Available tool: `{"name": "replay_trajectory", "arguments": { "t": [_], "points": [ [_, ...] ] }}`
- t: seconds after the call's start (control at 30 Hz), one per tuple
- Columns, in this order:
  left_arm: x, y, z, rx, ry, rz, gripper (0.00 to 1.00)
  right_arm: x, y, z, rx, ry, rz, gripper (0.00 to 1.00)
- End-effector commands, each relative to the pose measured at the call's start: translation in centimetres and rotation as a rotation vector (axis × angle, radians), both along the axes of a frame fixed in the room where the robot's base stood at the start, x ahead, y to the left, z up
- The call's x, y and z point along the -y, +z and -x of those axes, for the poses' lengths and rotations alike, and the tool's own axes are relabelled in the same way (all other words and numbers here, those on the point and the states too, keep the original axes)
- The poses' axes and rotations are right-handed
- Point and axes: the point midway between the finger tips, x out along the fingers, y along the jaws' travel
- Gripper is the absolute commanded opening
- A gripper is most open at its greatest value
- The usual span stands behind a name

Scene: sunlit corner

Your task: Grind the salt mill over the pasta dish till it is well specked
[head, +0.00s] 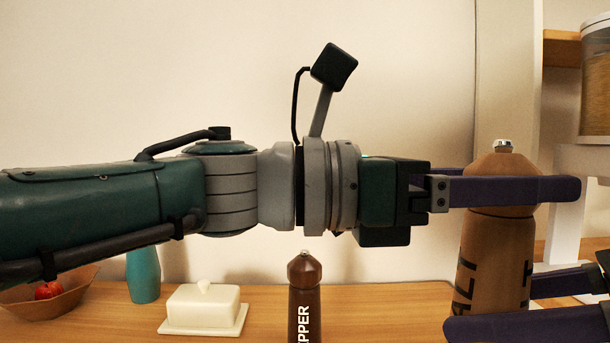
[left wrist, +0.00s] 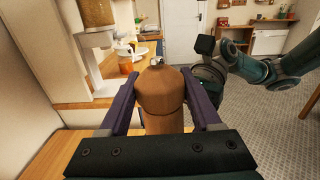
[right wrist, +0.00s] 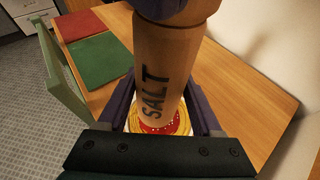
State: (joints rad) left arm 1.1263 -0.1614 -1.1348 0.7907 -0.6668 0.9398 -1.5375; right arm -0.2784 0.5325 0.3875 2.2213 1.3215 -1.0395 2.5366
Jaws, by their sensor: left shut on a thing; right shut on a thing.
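The salt mill (head: 485,255) is a tall light-wood mill with dark lettering and a metal knob. It stands roughly upright at the right of the head view. My left gripper (head: 545,190) is shut on its rounded head, also seen in the left wrist view (left wrist: 160,110). My right gripper (right wrist: 163,90) is shut on its lower body, where "SALT" reads in the right wrist view. The pasta dish (right wrist: 184,124) shows below the mill there, with red sauce, yellow pasta and some pale specks. The mill and fingers hide much of it. The head view does not show the dish.
A dark pepper mill (head: 304,290), a white butter dish (head: 204,307), a teal vase (head: 143,275) and a fruit bowl (head: 70,292) stand on the wooden top. A red board (right wrist: 80,25) and green board (right wrist: 98,60) lie near a pale green chair (right wrist: 62,90). A white shelf stands right.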

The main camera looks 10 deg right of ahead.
Motion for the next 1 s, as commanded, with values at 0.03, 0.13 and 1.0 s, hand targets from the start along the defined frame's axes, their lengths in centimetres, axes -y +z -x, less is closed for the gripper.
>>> {"name": "replay_trajectory", "arguments": {
  "t": [0.03,0.13,1.0],
  "points": [
    [0.0,0.1,0.0,-0.002,-0.001,0.003,0.09,-0.1,0.1,0.0,0.001,0.001,-0.004,0.00],
    [0.0,0.1,0.0,-0.002,-0.001,0.003,0.69,0.0,0.1,0.0,0.002,0.000,-0.004,0.00],
    [-6.3,-0.1,-1.4,-0.001,0.003,0.000,0.95,0.1,0.1,-0.1,0.003,-0.003,-0.002,0.00]
  ]
}}
